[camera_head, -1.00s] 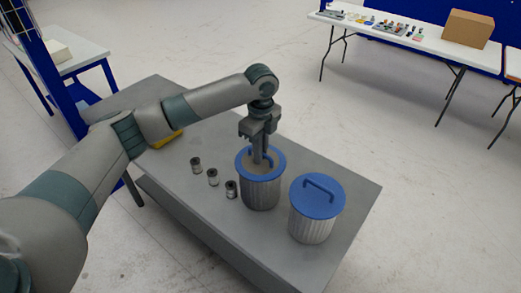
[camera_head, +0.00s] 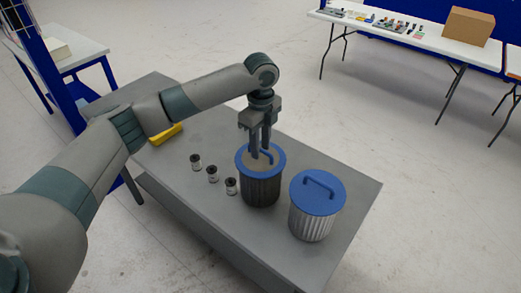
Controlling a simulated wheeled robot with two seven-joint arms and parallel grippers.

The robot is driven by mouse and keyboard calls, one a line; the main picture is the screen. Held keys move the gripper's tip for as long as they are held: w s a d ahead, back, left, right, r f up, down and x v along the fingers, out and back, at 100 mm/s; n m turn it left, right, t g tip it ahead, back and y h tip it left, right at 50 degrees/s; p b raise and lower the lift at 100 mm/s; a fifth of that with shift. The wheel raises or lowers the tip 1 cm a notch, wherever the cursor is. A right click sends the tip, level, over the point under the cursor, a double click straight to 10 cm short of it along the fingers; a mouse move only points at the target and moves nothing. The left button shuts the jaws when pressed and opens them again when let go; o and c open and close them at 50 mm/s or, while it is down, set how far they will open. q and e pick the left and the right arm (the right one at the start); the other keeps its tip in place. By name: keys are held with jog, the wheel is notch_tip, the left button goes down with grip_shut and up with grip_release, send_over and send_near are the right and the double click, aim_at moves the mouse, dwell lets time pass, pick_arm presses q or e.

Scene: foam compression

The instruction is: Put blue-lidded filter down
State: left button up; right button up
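A pleated canister filter with a blue rim (camera_head: 262,190) and a greyish recessed top stands upright on the grey table (camera_head: 340,190). Its blue handle shows beside my fingers. My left gripper (camera_head: 260,151) points straight down over this top, its two fingers spread with a gap between them, tips at the handle. Part of the handle is hidden by the fingers. A second filter with a full blue lid and handle (camera_head: 318,190) stands upright to the right, apart from the first. My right gripper is not in view.
Several small dark-topped cylinders (camera_head: 212,174) stand in a row left of the first filter. A yellow object (camera_head: 166,134) lies by my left arm. A white table (camera_head: 400,40) with a cardboard box (camera_head: 468,27) stands far back.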

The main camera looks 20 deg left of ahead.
pick_arm(q)
notch_tip(320, 180, up, 10)
jog(key=b, duration=0.4)
jog(key=shift+r, duration=0.25)
jog(key=shift+f, duration=0.1)
dwell(1.3)
